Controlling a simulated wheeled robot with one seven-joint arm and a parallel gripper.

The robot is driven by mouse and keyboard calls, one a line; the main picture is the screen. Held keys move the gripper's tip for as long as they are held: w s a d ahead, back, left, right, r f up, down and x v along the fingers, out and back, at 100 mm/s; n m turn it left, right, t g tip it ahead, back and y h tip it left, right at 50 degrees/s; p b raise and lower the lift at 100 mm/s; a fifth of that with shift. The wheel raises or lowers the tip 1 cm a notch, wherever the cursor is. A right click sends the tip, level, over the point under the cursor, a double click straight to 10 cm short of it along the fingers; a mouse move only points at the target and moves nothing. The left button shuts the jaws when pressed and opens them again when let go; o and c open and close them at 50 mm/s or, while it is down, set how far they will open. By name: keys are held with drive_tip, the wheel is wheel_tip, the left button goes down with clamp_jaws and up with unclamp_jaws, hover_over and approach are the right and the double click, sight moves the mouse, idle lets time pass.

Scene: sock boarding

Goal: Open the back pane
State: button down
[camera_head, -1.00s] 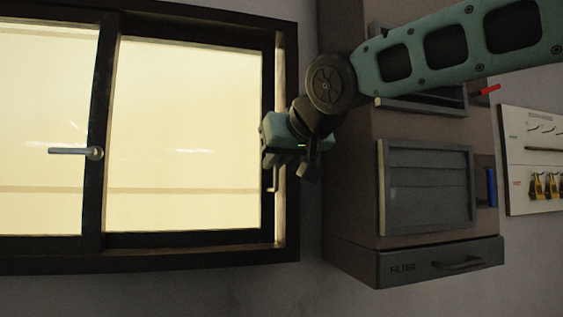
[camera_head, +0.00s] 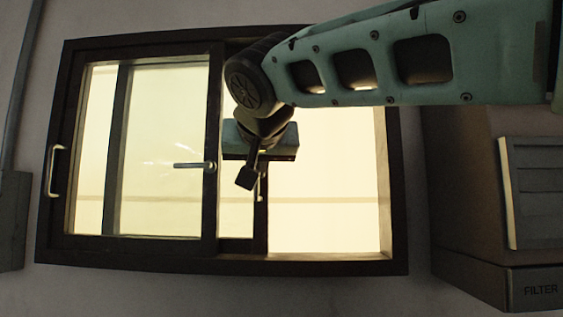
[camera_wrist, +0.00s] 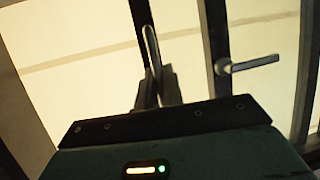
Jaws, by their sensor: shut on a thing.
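The back pane (camera_head: 238,212) stands slid to the left, mostly behind the front pane (camera_head: 160,170). Its dark right stile (camera_head: 260,232) is near mid-window, with a clear opening to its right. My gripper (camera_head: 247,180) is at that stile, shut on the back pane's slim metal handle (camera_head: 263,186). In the wrist view, both fingers (camera_wrist: 158,90) close around the handle (camera_wrist: 151,45), beside the dark stile (camera_wrist: 140,14). My wrist hides part of the handle and stile in the head view.
The front pane's lever handle (camera_head: 192,165) points left, close to my gripper; it also shows in the wrist view (camera_wrist: 248,65). A pull handle (camera_head: 55,171) sits at the far left. The window frame's right side (camera_head: 397,200) is clear. A brown filter cabinet (camera_head: 465,200) stands right.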

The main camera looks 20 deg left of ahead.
drive_tip(key=shift+a, duration=0.15)
drive_tip(key=c, duration=1.8)
unclamp_jaws()
drive_tip(key=shift+s, duration=0.1)
drive_tip(key=b+v, duration=0.5)
drive_tip(key=v, duration=1.2)
drive_tip(key=shift+s+d, duration=0.1)
drive_tip(key=shift+d, duration=0.15)
